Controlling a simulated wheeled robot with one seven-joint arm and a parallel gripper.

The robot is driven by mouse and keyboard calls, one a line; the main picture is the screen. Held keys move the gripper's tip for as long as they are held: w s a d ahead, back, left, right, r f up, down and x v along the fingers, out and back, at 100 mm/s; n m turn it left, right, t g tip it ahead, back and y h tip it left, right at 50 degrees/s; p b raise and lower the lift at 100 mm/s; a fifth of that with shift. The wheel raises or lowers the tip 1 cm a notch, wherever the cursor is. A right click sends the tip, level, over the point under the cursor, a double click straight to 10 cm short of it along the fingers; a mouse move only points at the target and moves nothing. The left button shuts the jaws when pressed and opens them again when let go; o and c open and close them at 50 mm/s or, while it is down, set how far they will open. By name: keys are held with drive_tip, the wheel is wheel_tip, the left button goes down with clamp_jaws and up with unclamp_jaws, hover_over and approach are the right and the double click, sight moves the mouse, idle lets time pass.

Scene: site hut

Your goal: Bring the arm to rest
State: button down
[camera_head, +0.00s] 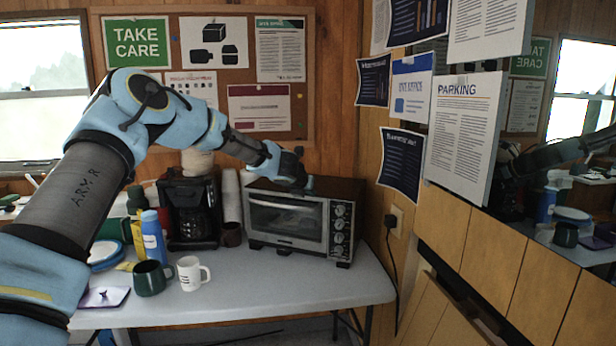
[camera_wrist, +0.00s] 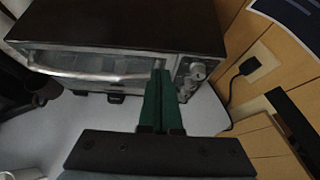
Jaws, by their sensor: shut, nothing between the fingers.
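My arm reaches from the lower left across the head view, bent at a raised elbow, with its wrist in front of the top of the toaster oven (camera_head: 290,222). In the wrist view my gripper (camera_wrist: 161,75) shows two green fingers close together, shut and empty. They point toward the oven (camera_wrist: 120,25), overlapping its front near the knobs in the picture. I cannot tell whether they touch it. In the head view the fingers are hard to make out. The oven door is closed.
A coffee maker (camera_head: 192,212), blue bottle (camera_head: 153,238), dark green mug (camera_head: 150,278) and white mug (camera_head: 191,274) stand left of the oven on the table (camera_head: 300,294). The table's front right is clear. A wood-panelled wall with papers and a mirror (camera_head: 560,190) bounds the right.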

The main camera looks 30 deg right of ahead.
wheel_tip(320, 180, up, 6)
drive_tip(key=a, duration=0.1)
drive_tip(key=s+a+f+m+g+y, duration=0.1)
drive_tip(key=s+a+f+m+y, duration=0.15)
drive_tip(key=a+m, duration=1)
drive_tip(key=s+a+f+m+g+y, duration=0.1)
drive_tip(key=s+a+f+m+y, duration=0.3)
drive_tip(key=a, duration=1.5)
drive_tip(key=s+a+f+m+g+y, duration=0.1)
drive_tip(key=s+a+m, duration=0.4)
drive_tip(key=a, duration=0.8)
drive_tip(key=s+a+f+m+g+y, duration=0.1)
drive_tip(key=s+a+m, duration=0.4)
drive_tip(key=s+a, duration=0.6)
drive_tip(key=a+g, duration=0.1)
drive_tip(key=a, duration=0.1)
drive_tip(key=shift+a+f+p, duration=0.3)
drive_tip(key=shift+p, duration=0.05)
drive_tip(key=shift+y, duration=0.25)
